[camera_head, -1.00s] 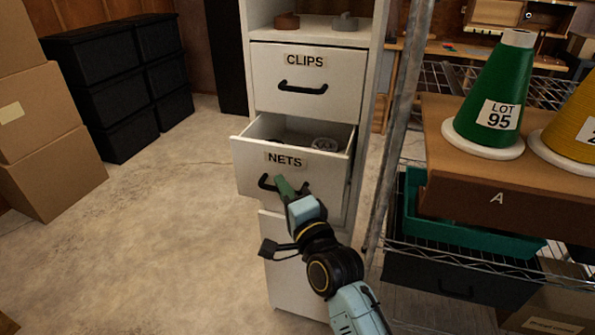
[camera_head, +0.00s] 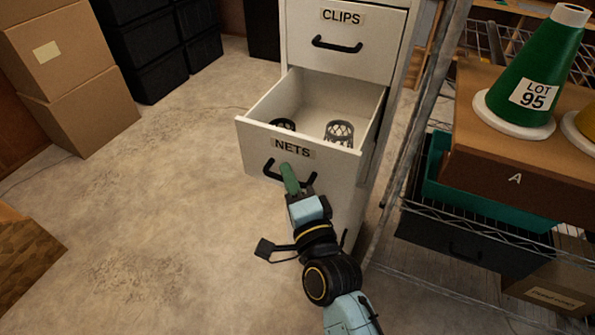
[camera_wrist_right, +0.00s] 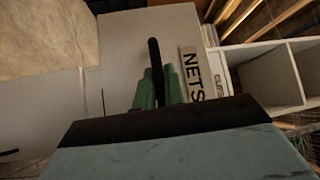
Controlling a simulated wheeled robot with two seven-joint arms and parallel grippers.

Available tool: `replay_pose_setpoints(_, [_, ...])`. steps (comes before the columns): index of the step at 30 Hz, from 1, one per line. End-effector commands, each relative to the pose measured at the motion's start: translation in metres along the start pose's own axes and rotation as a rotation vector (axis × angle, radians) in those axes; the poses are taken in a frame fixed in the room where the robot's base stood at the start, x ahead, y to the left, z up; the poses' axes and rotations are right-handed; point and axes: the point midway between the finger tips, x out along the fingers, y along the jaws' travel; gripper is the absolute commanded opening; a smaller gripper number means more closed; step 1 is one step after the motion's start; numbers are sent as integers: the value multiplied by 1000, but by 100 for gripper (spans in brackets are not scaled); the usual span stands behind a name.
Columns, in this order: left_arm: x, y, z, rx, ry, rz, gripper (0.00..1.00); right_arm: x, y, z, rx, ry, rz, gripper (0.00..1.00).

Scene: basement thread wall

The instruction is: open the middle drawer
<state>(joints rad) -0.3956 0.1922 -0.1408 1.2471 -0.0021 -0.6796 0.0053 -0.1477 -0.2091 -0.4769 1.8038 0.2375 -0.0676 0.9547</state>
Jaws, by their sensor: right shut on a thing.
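The middle drawer (camera_head: 262,147), labelled NETS, stands well pulled out of the white cabinet (camera_head: 375,150). Two dark mesh nets show inside it, the right one (camera_head: 340,132) more clearly. My right gripper (camera_head: 290,178) is at the drawer's black handle (camera_head: 270,172), its green fingers shut on it. The right wrist view shows the green fingers (camera_wrist_right: 158,90) on both sides of the black handle bar (camera_wrist_right: 154,60), beside the NETS label (camera_wrist_right: 192,75). The left gripper is not in view.
The closed CLIPS drawer (camera_head: 340,45) is above. A wire rack (camera_head: 480,235) stands close on the right, with a wooden box marked A (camera_head: 500,185) and a green cone (camera_head: 540,75). Cardboard boxes (camera_head: 75,110) stand at the left. The floor (camera_head: 160,210) left of the drawer is clear.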

Motion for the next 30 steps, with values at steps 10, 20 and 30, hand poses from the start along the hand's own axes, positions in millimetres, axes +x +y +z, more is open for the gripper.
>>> replay_pose_setpoints(10, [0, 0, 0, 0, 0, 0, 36, 0, 0, 0, 0, 0, 1, 17])
replay_pose_setpoints(20, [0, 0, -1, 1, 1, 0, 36, -2, 0, 0, 0, 0, 1, 20])
replay_pose_setpoints(30, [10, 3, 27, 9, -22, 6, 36, -60, 0, 0, -1, -2, 6, 20])
